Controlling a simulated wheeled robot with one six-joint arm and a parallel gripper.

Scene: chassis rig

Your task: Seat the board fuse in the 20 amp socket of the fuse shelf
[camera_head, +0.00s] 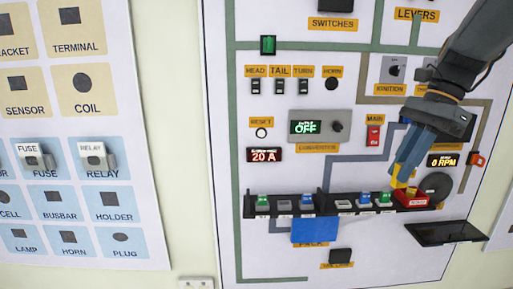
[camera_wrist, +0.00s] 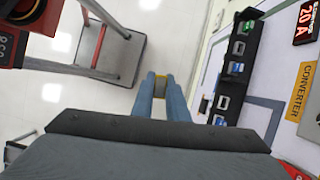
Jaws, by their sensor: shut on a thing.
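My gripper (camera_head: 401,172) points downward in front of the right part of the panel, in the head view. It is shut on a small yellow piece (camera_head: 399,184), which I take as the board fuse. The piece sits just above the right end of the black fuse shelf (camera_head: 325,212), close to a red block (camera_head: 411,198); I cannot tell whether they touch. The shelf carries several green, blue and grey pieces; their labels are too small to read. The shelf (camera_wrist: 233,75) runs at the right there.
A blue plate (camera_head: 316,230) hangs below the shelf. A black tray (camera_head: 446,233) juts out at lower right. A red display (camera_head: 264,155) reads 20 A. A parts board (camera_head: 70,185) with fuse and relay pieces stands left. A red-framed stand (camera_wrist: 105,50) shows in the wrist view.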

